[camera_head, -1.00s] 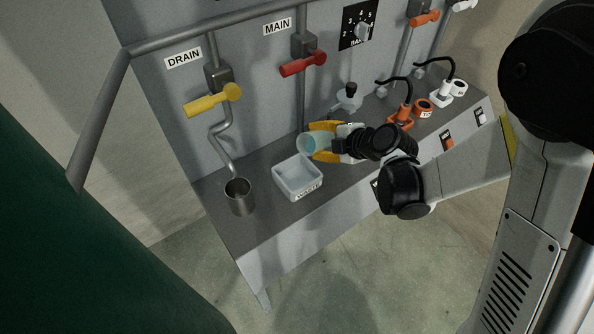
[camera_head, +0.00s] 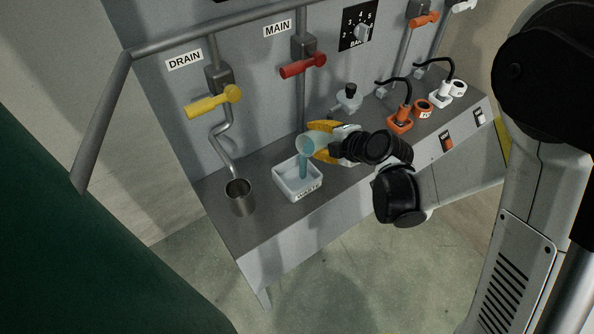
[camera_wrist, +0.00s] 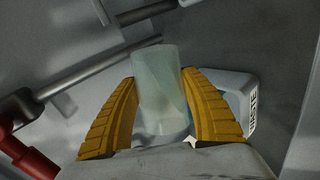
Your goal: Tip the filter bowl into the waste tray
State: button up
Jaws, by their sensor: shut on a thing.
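My gripper (camera_head: 322,141) has its yellow fingers shut on the clear filter bowl (camera_head: 306,146). In the wrist view the filter bowl (camera_wrist: 160,90) stands between both yellow fingers (camera_wrist: 165,110), and part of the waste tray (camera_wrist: 238,84) shows behind the right finger.
A metal cup (camera_head: 240,198) stands under the drain pipe, left of the tray. The yellow DRAIN handle (camera_head: 213,101) and red MAIN handle (camera_head: 303,65) are on the panel behind. An orange fixture (camera_head: 401,120) and a white one (camera_head: 441,96) stand to the right.

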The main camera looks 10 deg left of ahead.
jog(key=shift+s+a+r+n+t+b, duration=0.3)
jog(key=shift+s+r+n+t+b, duration=0.2)
jog(key=shift+s+t, duration=0.15)
dwell(0.9)
jog(key=shift+s+f+n+t+h+b, duration=0.1)
jog(key=shift+f+n+t+h+b, duration=0.25)
jog(key=shift+b, duration=0.6)
